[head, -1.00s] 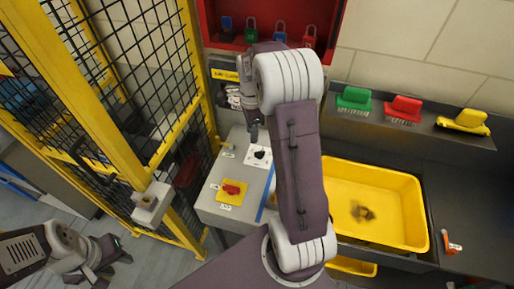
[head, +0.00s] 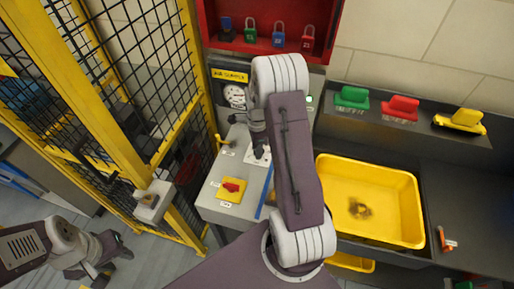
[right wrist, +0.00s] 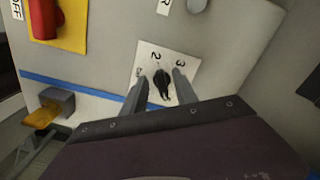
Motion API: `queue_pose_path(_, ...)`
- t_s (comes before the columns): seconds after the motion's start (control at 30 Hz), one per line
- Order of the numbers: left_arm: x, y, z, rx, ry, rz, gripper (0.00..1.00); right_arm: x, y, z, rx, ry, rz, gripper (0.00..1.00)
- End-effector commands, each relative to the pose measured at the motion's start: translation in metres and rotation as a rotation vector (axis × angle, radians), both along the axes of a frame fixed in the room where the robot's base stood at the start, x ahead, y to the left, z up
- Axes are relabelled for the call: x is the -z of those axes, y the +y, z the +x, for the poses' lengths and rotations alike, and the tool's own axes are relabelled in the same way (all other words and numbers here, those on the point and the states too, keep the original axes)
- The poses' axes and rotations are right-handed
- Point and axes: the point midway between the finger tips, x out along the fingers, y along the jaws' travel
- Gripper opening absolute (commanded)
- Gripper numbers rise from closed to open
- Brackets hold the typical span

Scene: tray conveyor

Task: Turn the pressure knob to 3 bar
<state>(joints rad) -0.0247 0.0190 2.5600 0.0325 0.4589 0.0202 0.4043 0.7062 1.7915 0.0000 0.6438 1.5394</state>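The pressure knob (right wrist: 161,84) is small and black on a white plate (right wrist: 146,60) with the numbers 2 and 3 readable; a third mark at left is partly covered by a finger. One end of the knob points roughly toward the 2. My right gripper (right wrist: 160,80) has one finger on each side of the knob, with visible gaps, so it looks open. In the head view my right gripper (head: 259,150) is over the plate and hides most of the knob. My left gripper (head: 108,264) hangs open and empty at the lower left, far from the panel.
A round pressure gauge (head: 235,96) stands behind the panel (head: 212,205). A red switch on a yellow plate (head: 231,190) is left of the knob. The yellow safety fence (head: 120,140) stands further left; a yellow bin (head: 335,205) lies right of my right arm.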

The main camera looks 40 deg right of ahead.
Motion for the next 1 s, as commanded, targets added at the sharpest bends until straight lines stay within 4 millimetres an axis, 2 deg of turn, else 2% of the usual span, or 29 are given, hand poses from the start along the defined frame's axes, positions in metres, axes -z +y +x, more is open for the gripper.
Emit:
queue_pose_path(0.03, 0.0001, 0.0, 0.0, 0.0, 0.0, 0.0, 0.36, 0.0, 0.0, 0.0, 0.0, 0.0, 0.0, 0.35)
queue_pose_path(0.1, 0.0001, 0.0, 0.0, 0.0, 0.0, 0.0, 0.36, -0.0001, 0.0, 0.0, 0.0, 0.0, 0.0, 0.15)
queue_pose_path(0.17, 0.0001, 0.0, 0.0, 0.0, 0.0, 0.0, 0.36, -0.0002, 0.0, 0.0, 0.0, 0.0, 0.0, 0.0)
queue_pose_path(0.57, -0.0009, 0.0, 0.0, 0.0, 0.0, 0.0, 0.36, -0.0006, -0.0001, -0.0004, -0.042, 0.0, 0.0, 0.0)
queue_pose_path(0.77, -0.0031, 0.0, 0.0001, 0.0, 0.0, 0.0, 0.36, -0.001, 0.0, -0.0012, -0.16, 0.001, -0.001, 0.0)
queue_pose_path(1.0, -0.0064, 0.0, 0.0, 0.0, 0.0, 0.0, 0.36, -0.0011, 0.0, -0.0028, -0.379, 0.001, -0.001, 0.0)
